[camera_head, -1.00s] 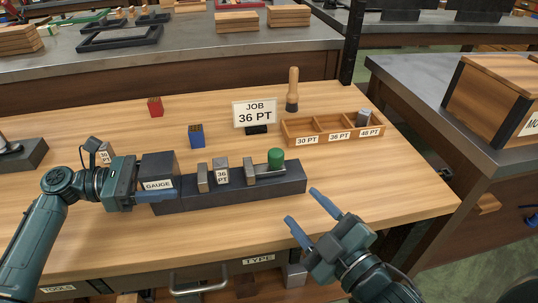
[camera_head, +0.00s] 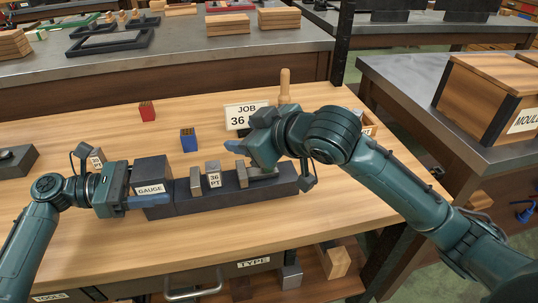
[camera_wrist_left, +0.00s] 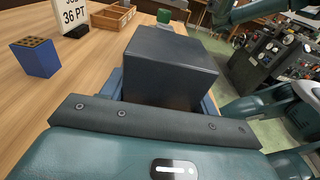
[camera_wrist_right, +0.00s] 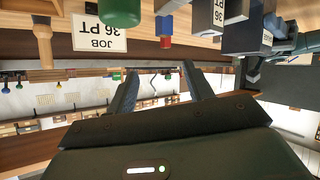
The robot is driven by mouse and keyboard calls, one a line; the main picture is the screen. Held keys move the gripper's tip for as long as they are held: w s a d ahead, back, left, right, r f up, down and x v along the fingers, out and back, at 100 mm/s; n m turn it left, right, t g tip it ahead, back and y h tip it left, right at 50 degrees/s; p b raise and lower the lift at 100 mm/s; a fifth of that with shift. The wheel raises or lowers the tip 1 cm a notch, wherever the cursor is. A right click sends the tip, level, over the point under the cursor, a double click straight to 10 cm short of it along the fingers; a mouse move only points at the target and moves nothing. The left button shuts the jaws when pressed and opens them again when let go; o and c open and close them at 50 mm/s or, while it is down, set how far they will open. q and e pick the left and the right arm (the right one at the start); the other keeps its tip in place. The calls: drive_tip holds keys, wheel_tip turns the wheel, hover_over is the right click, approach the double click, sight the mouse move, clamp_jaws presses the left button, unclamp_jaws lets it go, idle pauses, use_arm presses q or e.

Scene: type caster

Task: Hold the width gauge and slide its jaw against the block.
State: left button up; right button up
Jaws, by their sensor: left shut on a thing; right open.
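The width gauge (camera_head: 235,200) is a long dark bar on the bench, with a large dark end block labelled GAUGE. My left gripper (camera_head: 150,200) is shut on that end block, which fills the left wrist view (camera_wrist_left: 170,65). The metal block marked 36 PT (camera_head: 213,180) stands on the bar beside the fixed jaw (camera_head: 195,182). The sliding jaw (camera_head: 246,172) is right of the block. My right gripper (camera_head: 243,150) is over the bar's right part, open and empty in its wrist view. The green knob (camera_wrist_right: 120,12) is hidden by it in the head view.
The JOB 36 PT sign (camera_head: 240,112) and a wooden-handled tool (camera_head: 285,85) stand behind the right gripper. Red (camera_head: 147,111) and blue (camera_head: 188,140) blocks stand behind the gauge. The divided wooden tray (camera_head: 369,126) is mostly hidden by my right arm. The front bench strip is clear.

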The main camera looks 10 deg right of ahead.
drive_tip(key=s+d+r+m+g+h, duration=0.5)
drive_tip(key=m+g, duration=0.1)
drive_tip(key=x, duration=1.2)
drive_tip(key=shift+d, duration=0.25)
drive_tip(key=shift+c, duration=0.3)
